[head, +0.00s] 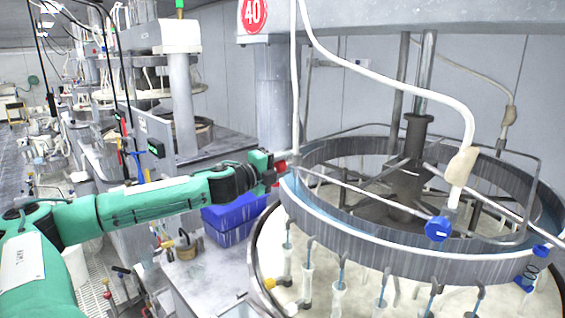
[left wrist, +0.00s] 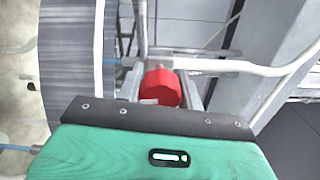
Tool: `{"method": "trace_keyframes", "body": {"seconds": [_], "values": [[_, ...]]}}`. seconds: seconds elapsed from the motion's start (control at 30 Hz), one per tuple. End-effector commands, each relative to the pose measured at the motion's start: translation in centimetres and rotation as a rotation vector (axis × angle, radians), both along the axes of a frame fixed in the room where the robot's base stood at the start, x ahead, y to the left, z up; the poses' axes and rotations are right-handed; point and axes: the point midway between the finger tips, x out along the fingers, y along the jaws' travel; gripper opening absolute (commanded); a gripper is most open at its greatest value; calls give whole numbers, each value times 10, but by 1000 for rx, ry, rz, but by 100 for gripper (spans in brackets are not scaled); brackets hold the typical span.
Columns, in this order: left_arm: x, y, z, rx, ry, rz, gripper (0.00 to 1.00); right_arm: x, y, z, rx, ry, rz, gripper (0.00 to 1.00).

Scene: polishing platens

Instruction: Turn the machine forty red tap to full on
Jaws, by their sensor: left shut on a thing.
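The machine with the round red 40 sign (head: 252,14) stands at the right in the head view. Its red tap (left wrist: 160,88) shows in the left wrist view, between the two grey fingers of my left gripper (left wrist: 162,95). In the head view the red tap (head: 281,166) is a small patch at the rim of the large ring, mostly hidden by my left gripper (head: 276,168). My left gripper is shut on the tap. My right gripper is in neither view.
The large grey ring (head: 400,262) with hanging tubes fills the right side. A blue bin (head: 235,215) stands on the bench below my left arm. Other machines (head: 180,90) line the left.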

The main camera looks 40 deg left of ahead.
Motion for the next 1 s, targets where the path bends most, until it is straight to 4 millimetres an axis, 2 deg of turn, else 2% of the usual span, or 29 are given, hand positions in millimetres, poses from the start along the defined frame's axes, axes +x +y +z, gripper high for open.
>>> {"method": "trace_keyframes", "body": {"seconds": [0.33,0.83,0.87,0.93,0.97,1.0], "values": [[0,0,-2,122,-7,-1,14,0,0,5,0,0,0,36],[0,0,-3,140,-9,-2,14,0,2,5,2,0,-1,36],[0,-1,-3,140,-9,-2,41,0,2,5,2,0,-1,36],[0,0,-2,139,-9,-2,55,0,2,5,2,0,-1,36],[0,0,-2,139,-10,-1,59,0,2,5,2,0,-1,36],[0,0,-2,139,-10,-1,59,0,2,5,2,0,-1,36]]}}
